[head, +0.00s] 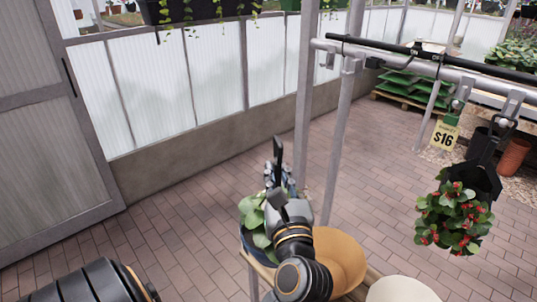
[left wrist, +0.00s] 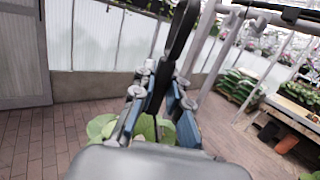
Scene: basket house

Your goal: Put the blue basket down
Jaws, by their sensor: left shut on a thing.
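My left gripper (head: 279,172) is shut on the black hanger (head: 278,152) of the blue basket (head: 256,247). The hanger (left wrist: 172,65) stands up between the two fingers in the left wrist view (left wrist: 160,100). Green leaves (head: 252,216) fill the basket, and they show below the fingers in the left wrist view (left wrist: 148,128). My arm hides much of the basket. The basket is at the left end of a low wooden stand, beside an orange-tan round seat or pot top (head: 342,262). I cannot tell whether its base touches the stand. My right gripper is not in view.
A cream round top (head: 400,290) is at the bottom right. Brick floor (head: 180,215) lies clear to the left.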

